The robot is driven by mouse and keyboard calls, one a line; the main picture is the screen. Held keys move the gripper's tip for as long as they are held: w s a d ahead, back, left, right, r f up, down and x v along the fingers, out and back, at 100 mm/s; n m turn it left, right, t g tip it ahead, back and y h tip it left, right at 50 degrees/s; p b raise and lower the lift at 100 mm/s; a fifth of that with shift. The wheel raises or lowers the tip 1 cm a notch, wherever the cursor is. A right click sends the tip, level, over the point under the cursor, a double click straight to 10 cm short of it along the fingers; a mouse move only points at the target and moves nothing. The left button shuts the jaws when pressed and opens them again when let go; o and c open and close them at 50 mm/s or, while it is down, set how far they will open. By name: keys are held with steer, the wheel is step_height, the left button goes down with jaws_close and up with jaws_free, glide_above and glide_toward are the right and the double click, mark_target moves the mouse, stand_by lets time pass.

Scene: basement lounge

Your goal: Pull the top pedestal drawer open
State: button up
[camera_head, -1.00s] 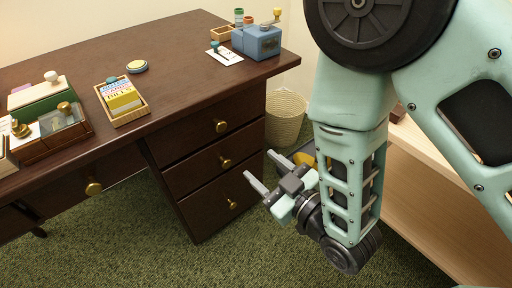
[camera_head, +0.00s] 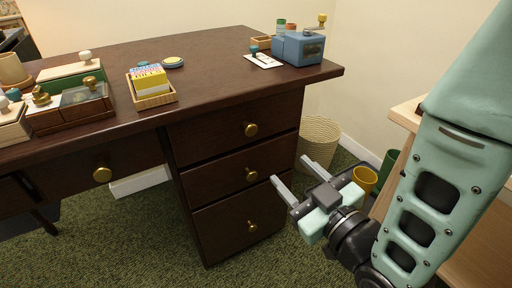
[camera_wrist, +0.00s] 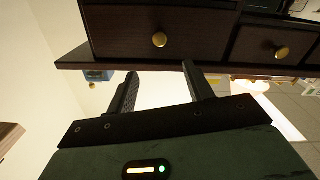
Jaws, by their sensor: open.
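The dark wood desk's right pedestal has three stacked drawers with round brass knobs. The top pedestal drawer (camera_head: 212,137) looks shut, its front flush with the others; its knob (camera_head: 251,130) is in plain view. In the wrist view, which looks upside down, a drawer front (camera_wrist: 120,25) with a brass knob (camera_wrist: 160,40) lies beyond the fingers. My gripper (camera_head: 288,168) is open and empty, in front and to the right of the pedestal, lower than the top knob in the head view. Its two fingers (camera_wrist: 160,72) are spread apart and touch nothing that I can see.
A middle drawer (camera_head: 222,177) and a bottom drawer (camera_head: 225,222) sit below. The desktop (camera_head: 200,60) overhangs the drawers and holds a card tray (camera_head: 152,96) and a blue box (camera_head: 298,48). A wicker basket (camera_head: 318,140) and wooden furniture (camera_head: 405,112) stand to the right. Carpet in front is open.

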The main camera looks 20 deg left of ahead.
mark_target(252, 131)
steer(key=b+x, duration=0.2)
steer(key=x, duration=1.2)
steer(key=shift+w+a, duration=0.2)
jaws_close()
